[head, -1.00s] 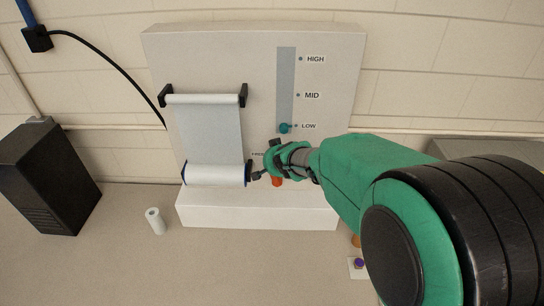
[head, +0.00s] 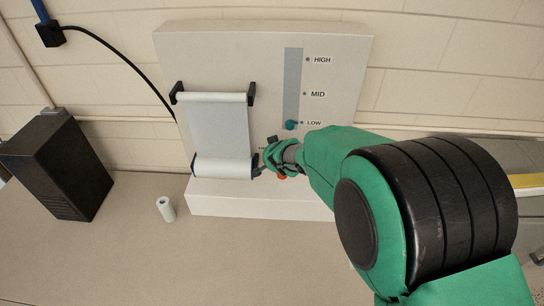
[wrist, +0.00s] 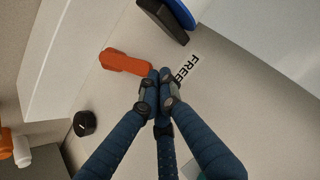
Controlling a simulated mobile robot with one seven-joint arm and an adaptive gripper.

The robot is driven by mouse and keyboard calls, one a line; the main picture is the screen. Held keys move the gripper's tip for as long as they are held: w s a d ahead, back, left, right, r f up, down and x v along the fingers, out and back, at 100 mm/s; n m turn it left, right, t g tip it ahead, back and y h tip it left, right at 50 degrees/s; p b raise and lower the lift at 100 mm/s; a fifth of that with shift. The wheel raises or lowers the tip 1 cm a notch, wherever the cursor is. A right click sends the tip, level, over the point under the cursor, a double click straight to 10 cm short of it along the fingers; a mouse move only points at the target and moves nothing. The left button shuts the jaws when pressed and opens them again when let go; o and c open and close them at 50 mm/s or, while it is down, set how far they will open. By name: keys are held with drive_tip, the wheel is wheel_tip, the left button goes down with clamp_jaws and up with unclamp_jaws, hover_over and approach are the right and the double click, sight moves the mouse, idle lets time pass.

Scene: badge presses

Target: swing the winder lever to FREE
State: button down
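The orange winder lever (wrist: 125,62) lies on the pale panel in the wrist view. Its narrow end is beside my fingertips; I cannot tell whether they touch. In the head view only a bit of the lever (head: 282,177) shows below my gripper. The FREE label (wrist: 187,68) is just right of my fingertips, partly covered by them. My gripper (wrist: 158,80) has its blue fingers drawn together at the tips, with nothing visible between them. In the head view my gripper (head: 262,168) is at the panel, right of the lower roll (head: 225,169).
The panel (head: 345,65) carries a slider with a teal knob (head: 291,125) at LOW. A dark roll bracket (wrist: 162,20) stands close above my fingertips in the wrist view. A black knob (wrist: 85,123) is lower left. A black box (head: 62,165) and small white roll (head: 166,209) stand left.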

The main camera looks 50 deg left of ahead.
drive_tip(key=shift+r+p, duration=0.4)
drive_tip(key=shift+r, duration=0.25)
drive_tip(key=shift+r, duration=0.1)
drive_tip(key=shift+r, duration=0.1)
drive_tip(key=w+r+p+v, duration=0.1)
drive_tip(key=w+p+v, duration=0.1)
drive_tip(key=v, duration=1)
drive_tip(key=shift+w+d+r, duration=0.2)
drive_tip(key=shift+d, duration=0.05)
idle(0.5)
